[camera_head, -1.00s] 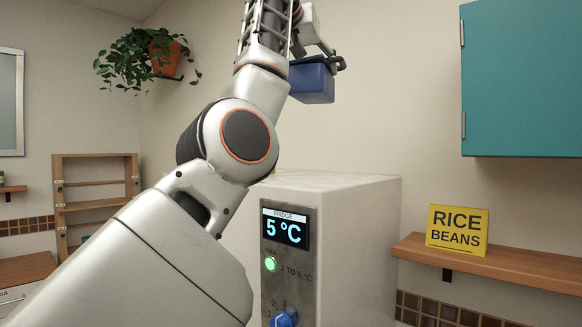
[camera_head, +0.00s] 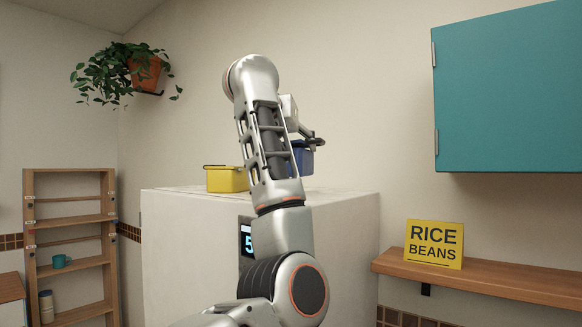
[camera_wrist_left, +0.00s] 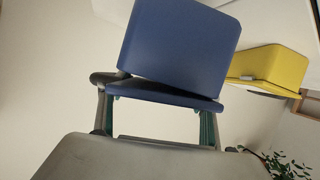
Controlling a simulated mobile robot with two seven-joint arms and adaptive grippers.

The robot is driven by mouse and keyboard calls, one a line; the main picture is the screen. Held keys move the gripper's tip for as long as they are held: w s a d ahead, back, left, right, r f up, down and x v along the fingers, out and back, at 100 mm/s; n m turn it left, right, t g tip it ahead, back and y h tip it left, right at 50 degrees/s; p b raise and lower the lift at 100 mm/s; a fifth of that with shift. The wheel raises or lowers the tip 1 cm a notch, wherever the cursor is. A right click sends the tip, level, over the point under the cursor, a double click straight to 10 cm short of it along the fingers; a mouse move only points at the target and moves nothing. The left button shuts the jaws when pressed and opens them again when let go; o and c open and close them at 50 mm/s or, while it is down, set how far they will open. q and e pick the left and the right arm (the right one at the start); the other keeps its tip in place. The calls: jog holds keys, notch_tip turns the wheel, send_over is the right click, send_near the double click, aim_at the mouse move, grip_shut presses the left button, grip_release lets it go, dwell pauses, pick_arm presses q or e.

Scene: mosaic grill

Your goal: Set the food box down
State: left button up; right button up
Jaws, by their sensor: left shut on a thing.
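A blue food box (camera_head: 301,158) is held in my left gripper (camera_head: 316,141), at the top of the white fridge (camera_head: 170,225). My arm hides part of the box in the head view. In the left wrist view the blue box (camera_wrist_left: 180,45) sits between the fingers of my left gripper (camera_wrist_left: 155,95), which is shut on it. A yellow box (camera_head: 227,179) stands on the fridge top to the left of the blue one; it also shows in the left wrist view (camera_wrist_left: 268,66). I cannot tell whether the blue box touches the fridge top. My right gripper is not in view.
A teal cabinet (camera_head: 510,95) hangs at the upper right. Below it a wooden shelf (camera_head: 480,278) holds a yellow "RICE BEANS" sign (camera_head: 434,244). A wooden rack (camera_head: 70,220) stands at the left, under a hanging plant (camera_head: 110,75). The fridge top right of the blue box looks clear.

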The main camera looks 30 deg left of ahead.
pick_arm(q)
jog(key=shift+f, duration=2.3)
jog(key=shift+s, duration=0.1)
